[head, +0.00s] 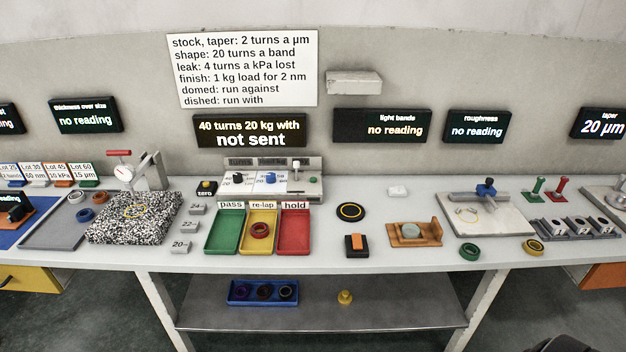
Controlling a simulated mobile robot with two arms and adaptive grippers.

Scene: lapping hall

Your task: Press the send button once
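A grey control box (302,163) stands at the back of the bench, left of centre. The small labels on the box are too small to read, so I cannot confirm which control is marked send. The display (249,131) above the box reads "40 turns 20 kg with not sent". Neither of my grippers is in view.
Green (224,232), yellow (259,218) and red (293,232) trays stand in front of the box. A black block with an orange top (356,244) is to their right. A speckled granite plate (136,218) stands left, small weights (184,225) between. The bench (340,262) front edge is clear.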

